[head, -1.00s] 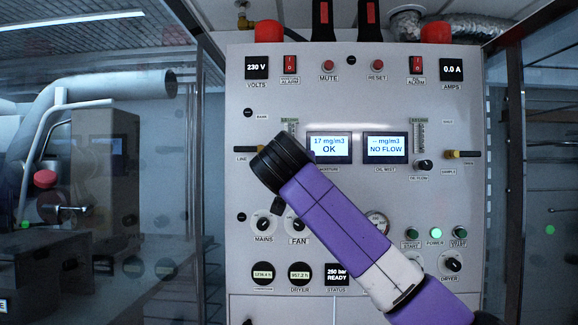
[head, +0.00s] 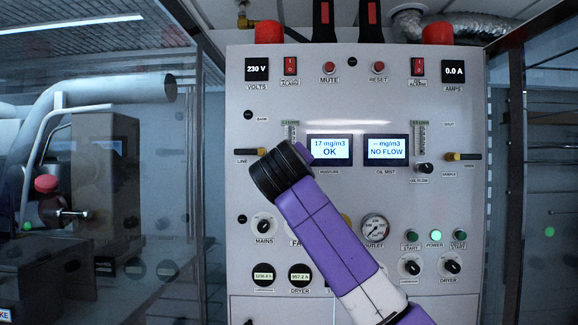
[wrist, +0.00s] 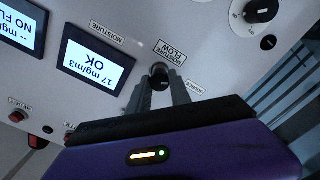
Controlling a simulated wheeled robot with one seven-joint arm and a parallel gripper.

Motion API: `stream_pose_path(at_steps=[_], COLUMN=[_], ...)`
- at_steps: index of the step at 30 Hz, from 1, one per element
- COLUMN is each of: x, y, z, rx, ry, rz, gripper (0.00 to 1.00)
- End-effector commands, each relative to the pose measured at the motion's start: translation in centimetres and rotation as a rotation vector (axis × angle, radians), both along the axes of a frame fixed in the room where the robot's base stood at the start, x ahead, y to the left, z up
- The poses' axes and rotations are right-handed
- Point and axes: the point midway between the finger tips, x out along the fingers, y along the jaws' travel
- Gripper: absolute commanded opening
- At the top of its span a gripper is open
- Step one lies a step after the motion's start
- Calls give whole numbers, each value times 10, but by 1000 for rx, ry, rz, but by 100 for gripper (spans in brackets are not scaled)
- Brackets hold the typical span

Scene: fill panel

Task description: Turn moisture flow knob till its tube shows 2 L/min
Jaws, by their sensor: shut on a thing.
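The moisture flow knob (wrist: 159,76) is a small black knob in the wrist view, beside the label "MOISTURE FLOW". My gripper (wrist: 161,90) is shut on it, with a grey finger on each side. In the head view my purple arm and black wrist hide the knob and the fingers. The moisture flow tube (head: 291,135) is a narrow scaled tube left of the moisture display; its lower part is hidden behind my wrist, and its reading is too small to make out. The moisture display (head: 330,149) shows 17 mg/m3 and OK.
The oil mist display (head: 385,149) shows NO FLOW, with the oil flow knob (head: 424,168) to its right. The MAINS knob (head: 263,226) sits below my wrist. A round outlet gauge (head: 375,228) is right of my arm. Glass walls flank the panel.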

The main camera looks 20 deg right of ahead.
Motion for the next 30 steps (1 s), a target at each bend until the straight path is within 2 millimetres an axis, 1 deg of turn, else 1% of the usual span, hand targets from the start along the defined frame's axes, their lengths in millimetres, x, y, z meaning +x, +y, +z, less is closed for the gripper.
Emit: stream_pose_path(at_steps=[7,21,22,23,24,25,30], x=[0,0,0,0,0,0,0], y=[1,1,1,1,1,1,1], z=[0,-1,-1,-1,-1,-1,0], rx=[-60,-70,-70,-70,-69,-69,-69], ry=[20,24,24,24,23,23,23], rz=[1,1,1,1,1,1,1], gripper=[0,0,30,36,44,45,45])
